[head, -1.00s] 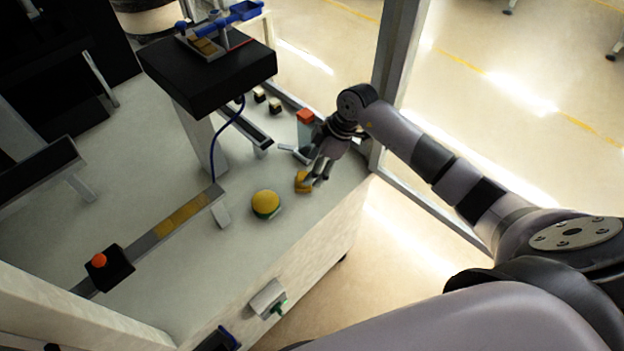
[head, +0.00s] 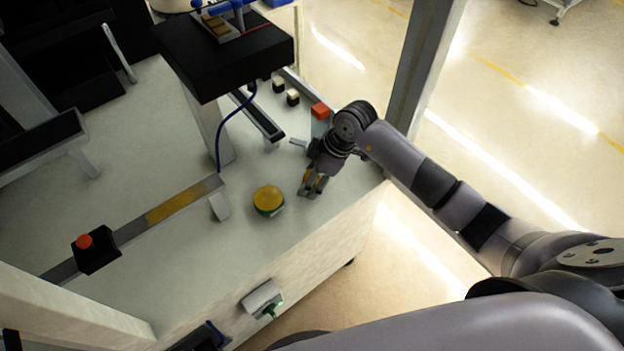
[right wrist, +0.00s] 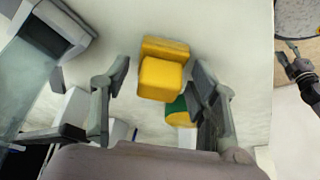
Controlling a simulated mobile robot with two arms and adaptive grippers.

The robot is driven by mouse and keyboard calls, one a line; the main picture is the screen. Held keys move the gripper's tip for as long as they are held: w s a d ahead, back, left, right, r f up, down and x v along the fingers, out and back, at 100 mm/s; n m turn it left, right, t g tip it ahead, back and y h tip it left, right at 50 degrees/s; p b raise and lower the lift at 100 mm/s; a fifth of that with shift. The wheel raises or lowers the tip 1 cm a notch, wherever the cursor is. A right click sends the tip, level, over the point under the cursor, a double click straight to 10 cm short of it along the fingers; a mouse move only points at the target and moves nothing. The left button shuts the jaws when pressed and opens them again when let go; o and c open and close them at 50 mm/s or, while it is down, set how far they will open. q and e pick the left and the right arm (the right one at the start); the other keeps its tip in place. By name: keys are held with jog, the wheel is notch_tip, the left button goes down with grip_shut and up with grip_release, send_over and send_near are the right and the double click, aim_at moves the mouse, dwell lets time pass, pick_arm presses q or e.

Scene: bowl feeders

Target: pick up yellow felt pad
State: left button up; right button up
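The yellow felt pad (right wrist: 161,78) is a small yellow block with a second yellow piece behind or beneath it in the right wrist view. It lies on the white worktop between the fingers of my right gripper (right wrist: 158,90), with a gap to each finger. The right gripper is open. In the head view the right gripper (head: 312,187) is low over the worktop, and its fingers mostly hide the pad. A dark gripper-like part (right wrist: 297,70), perhaps my left gripper, shows over the floor at the right edge of the wrist view; its state is unclear.
A round yellow dome on a green base (head: 268,199) stands just left of the right gripper. A red-topped block (head: 320,110) and a sloping chute (head: 262,122) are behind it. A black platform on a post (head: 222,60) stands further left.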

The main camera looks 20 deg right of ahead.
jog(key=c, duration=1.1)
pick_arm(q)
jog(key=shift+w+d, duration=0.1)
jog(key=shift+d, duration=0.25)
pick_arm(e)
jog(key=shift+w+d, duration=0.1)
